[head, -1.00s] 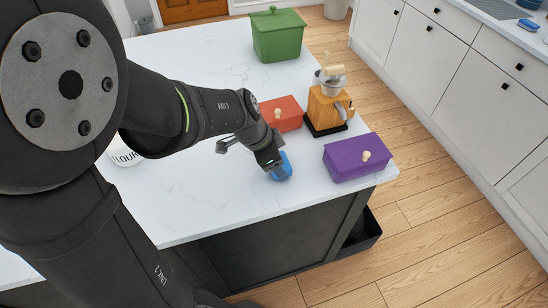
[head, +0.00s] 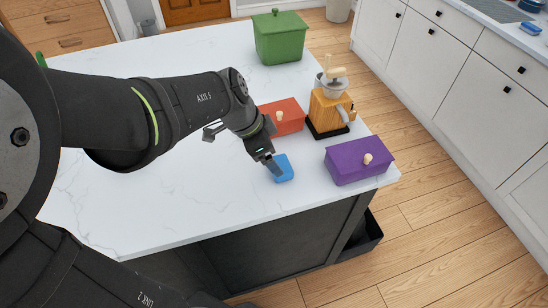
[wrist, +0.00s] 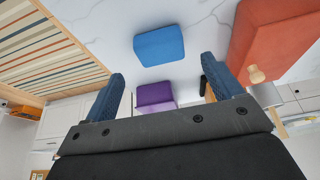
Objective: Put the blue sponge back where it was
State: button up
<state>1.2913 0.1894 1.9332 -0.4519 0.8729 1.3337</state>
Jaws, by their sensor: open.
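The blue sponge (head: 284,168) lies flat on the white countertop, left of the purple lidded box (head: 358,158) and in front of the orange-red box (head: 283,115). My gripper (head: 271,162) is close beside the sponge, on its left and slightly above in the head view. In the wrist view the fingers (wrist: 162,68) are spread apart with nothing between them touching. There the sponge (wrist: 159,44) shows whole, beyond the fingertips. I cannot tell whether a fingertip touches it.
A wooden coffee grinder (head: 329,107) stands behind the purple box. A green lidded box (head: 279,37) is at the far end. The island's front edge is near the sponge. The countertop's middle is clear. Another blue item (head: 530,28) lies on the far right counter.

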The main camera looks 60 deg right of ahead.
aim_at(282, 164)
jog(key=v, duration=0.6)
jog(key=x, duration=1.2)
jog(key=shift+f, duration=0.15)
notch_tip(282, 164, up, 2)
jog(key=shift+r, duration=0.55)
jog(key=shift+f, duration=0.1)
